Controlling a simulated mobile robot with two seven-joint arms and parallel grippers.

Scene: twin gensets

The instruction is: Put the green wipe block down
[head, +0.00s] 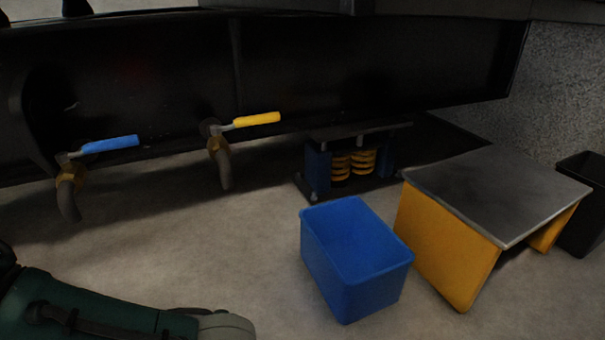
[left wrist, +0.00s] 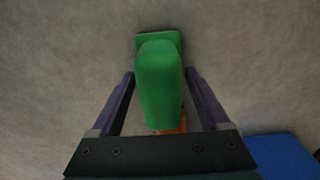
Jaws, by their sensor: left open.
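The green wipe block (left wrist: 160,85) shows in the left wrist view, between the two fingers of my left gripper (left wrist: 161,73). The fingers are open, with a gap showing on each side of the block. A wider green part shows at its far end and a bit of orange at its near end. Grey floor lies behind it; I cannot tell whether the block touches the floor. The head view shows my left arm at the bottom left, but neither that gripper nor the block. My right gripper is in neither view.
A blue bin (head: 352,290) stands on the floor beside a yellow bench with a grey top (head: 500,190). A black bin (head: 584,205) is at the far right. Valves with blue (head: 108,144) and yellow (head: 256,121) handles hang along the dark frame. Floor left of the blue bin is clear.

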